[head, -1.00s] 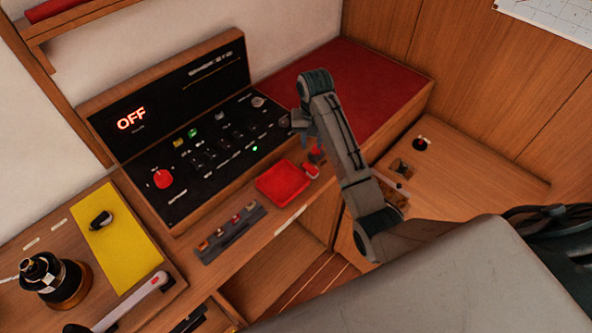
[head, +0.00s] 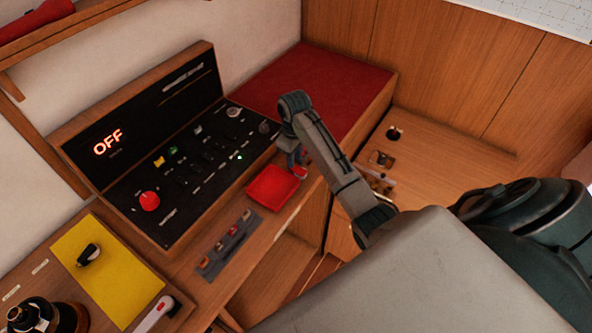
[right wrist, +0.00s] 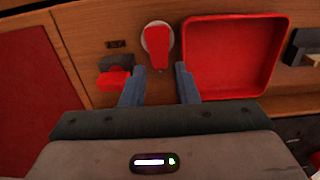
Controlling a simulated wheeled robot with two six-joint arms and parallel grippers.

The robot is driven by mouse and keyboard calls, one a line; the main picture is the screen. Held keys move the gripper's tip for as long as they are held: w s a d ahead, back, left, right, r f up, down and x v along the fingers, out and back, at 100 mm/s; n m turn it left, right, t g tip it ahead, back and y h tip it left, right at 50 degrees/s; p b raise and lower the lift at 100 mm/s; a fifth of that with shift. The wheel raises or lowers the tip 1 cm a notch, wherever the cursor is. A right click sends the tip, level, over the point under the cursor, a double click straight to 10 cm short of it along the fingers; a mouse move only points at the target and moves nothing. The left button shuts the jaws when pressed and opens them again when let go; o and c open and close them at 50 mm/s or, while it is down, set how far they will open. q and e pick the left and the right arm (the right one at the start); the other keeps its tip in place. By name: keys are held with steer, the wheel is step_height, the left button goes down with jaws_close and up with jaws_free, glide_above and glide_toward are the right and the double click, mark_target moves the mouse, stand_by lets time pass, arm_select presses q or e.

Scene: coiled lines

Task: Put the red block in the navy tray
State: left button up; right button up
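My right gripper (head: 294,157) is low over the wooden counter beside the red tray (head: 271,186). In the right wrist view my right gripper (right wrist: 160,84) has its two blue-grey fingers apart, with nothing held between them. A red lever-like piece on a round pale base (right wrist: 159,45) shows beyond the gap. A small red block-like piece (right wrist: 114,79) against a dark part lies left of the fingers; I cannot tell whether it is loose. The red tray (right wrist: 233,55) is right of the fingers and looks empty. I see no navy tray. My left gripper is not in view.
A black panel with an OFF display (head: 108,142) stands behind the counter at left. A dark strip with several small coloured pieces (head: 228,245) lies in front of it. A yellow board (head: 107,268) is at lower left, and a red-topped box (head: 315,85) at the back.

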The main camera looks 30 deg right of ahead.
mark_target(296, 171)
steer(key=f+p, duration=0.2)
steer(key=f, duration=0.2)
steer(key=shift+w+f, duration=0.1)
steer(key=shift+w, duration=0.1)
steer(key=shift+f, duration=0.4)
steer(key=shift+c, duration=0.5)
jaws_close()
steer(key=shift+r, duration=0.15)
